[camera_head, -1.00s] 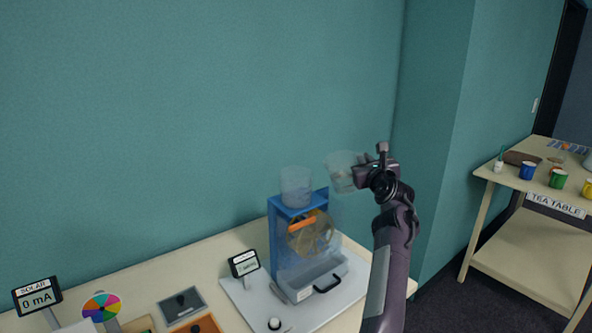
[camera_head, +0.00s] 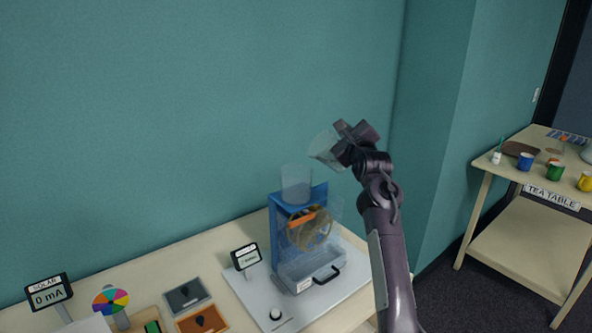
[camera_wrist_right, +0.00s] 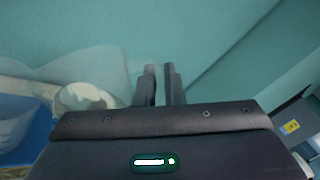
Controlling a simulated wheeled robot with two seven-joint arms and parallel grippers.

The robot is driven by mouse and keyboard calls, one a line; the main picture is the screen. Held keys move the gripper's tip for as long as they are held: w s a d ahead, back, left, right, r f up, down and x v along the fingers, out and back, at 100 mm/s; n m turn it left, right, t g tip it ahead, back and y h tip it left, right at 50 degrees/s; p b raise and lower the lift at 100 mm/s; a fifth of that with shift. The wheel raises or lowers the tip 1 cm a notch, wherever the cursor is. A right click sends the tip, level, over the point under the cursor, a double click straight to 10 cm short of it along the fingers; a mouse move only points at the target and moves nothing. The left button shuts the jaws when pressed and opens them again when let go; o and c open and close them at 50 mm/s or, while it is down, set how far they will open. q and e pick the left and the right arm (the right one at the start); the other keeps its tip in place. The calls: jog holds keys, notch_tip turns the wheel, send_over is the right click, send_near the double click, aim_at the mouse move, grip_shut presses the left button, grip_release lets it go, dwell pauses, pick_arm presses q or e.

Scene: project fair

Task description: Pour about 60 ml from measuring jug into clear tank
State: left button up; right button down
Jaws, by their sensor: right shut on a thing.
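The clear tank (camera_head: 296,184) stands open on top of a blue waterwheel stand (camera_head: 285,228). My right gripper (camera_head: 341,146) is shut on the see-through measuring jug (camera_head: 323,149), above and to the right of the tank. The jug is tilted, its mouth leaning left towards the tank. I cannot make out any stream or the liquid level in it. In the right wrist view, the gripper's fingers (camera_wrist_right: 159,84) are close together, and pale see-through shapes to their left are too faint to tell apart. My left gripper is not in view.
Below the tank are a brown wheel (camera_head: 309,232) and a clear tray with a black handle (camera_head: 311,270). A small display (camera_head: 246,257) stands to the left, and a SOLAR meter (camera_head: 49,293) farther left. A tea table (camera_head: 525,225) with mugs is at the right.

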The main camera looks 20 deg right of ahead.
jog(key=shift+a+r+n, duration=0.1)
jog(key=shift+a+n, duration=0.25)
jog(key=shift+n, duration=0.35)
jog(key=shift+r, duration=0.1)
jog(key=shift+a+r+n, duration=0.45)
jog(key=shift+n, duration=0.25)
jog(key=shift+w+a+r+n, duration=0.1)
jog(key=shift+a+r+n, duration=0.45)
jog(key=shift+n, duration=0.25)
dwell(1.4)
jog(key=d+f+m, duration=0.2)
jog(key=m, duration=0.1)
jog(key=shift+f, duration=0.1)
jog(key=shift+d+m, duration=0.3)
jog(key=shift+m, duration=0.4)
jog(key=shift+d+f+m, duration=0.1)
jog(key=shift+d+m, duration=0.15)
jog(key=shift+m, duration=0.15)
jog(key=shift+s+d+f+m, duration=0.2)
jog(key=shift+d+f+m, duration=0.4)
jog(key=shift+f+m, duration=0.15)
